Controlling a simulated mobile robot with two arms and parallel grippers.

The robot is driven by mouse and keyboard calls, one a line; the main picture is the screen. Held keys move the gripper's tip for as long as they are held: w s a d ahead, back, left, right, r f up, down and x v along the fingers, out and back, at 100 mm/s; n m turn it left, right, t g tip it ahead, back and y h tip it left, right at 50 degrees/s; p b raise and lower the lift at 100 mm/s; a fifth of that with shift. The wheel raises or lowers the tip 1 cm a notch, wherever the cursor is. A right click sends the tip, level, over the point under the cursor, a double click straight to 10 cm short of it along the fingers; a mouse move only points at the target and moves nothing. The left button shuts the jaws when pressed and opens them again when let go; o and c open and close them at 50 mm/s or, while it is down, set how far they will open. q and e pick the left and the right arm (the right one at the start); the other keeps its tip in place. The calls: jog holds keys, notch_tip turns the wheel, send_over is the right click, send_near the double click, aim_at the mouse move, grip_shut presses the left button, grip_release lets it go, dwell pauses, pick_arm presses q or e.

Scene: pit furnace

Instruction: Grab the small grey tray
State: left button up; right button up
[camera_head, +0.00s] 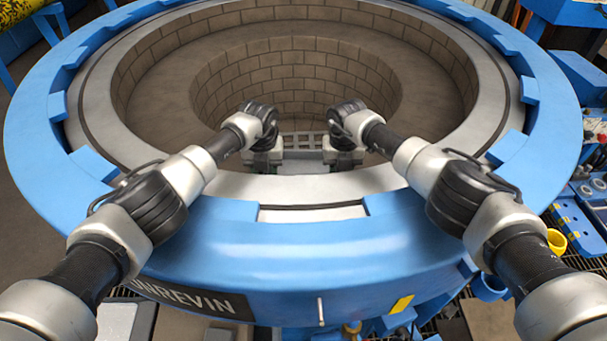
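A small grey tray (303,141) with openings in its wall shows between my two grippers, over the near inner side of the round pit. My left gripper (264,166) is at the tray's left end and my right gripper (341,165) is at its right end. Both point downward and are close to the tray or touching it. The wrists and the furnace rim hide the fingertips and the tray's lower part. I cannot tell whether the fingers are closed on the tray.
The blue furnace ring (290,245) with its pale inner rim (320,186) surrounds the brick-lined pit (300,80). Both my arms cross over this rim. A yellow cup (556,241) and blue equipment (578,222) stand at the right. The pit's far side is clear.

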pick_arm(q)
jog(key=shift+c, duration=0.3)
pick_arm(e)
jog(key=shift+c, duration=0.3)
pick_arm(q)
jog(key=c, duration=0.5)
pick_arm(e)
jog(key=c, duration=0.5)
pick_arm(q)
grip_shut()
pick_arm(e)
grip_shut()
pick_arm(q)
jog(key=shift+d+r, duration=0.1)
jog(key=shift+r, duration=0.05)
pick_arm(e)
jog(key=shift+a+r, duration=0.1)
jog(key=shift+r, duration=0.05)
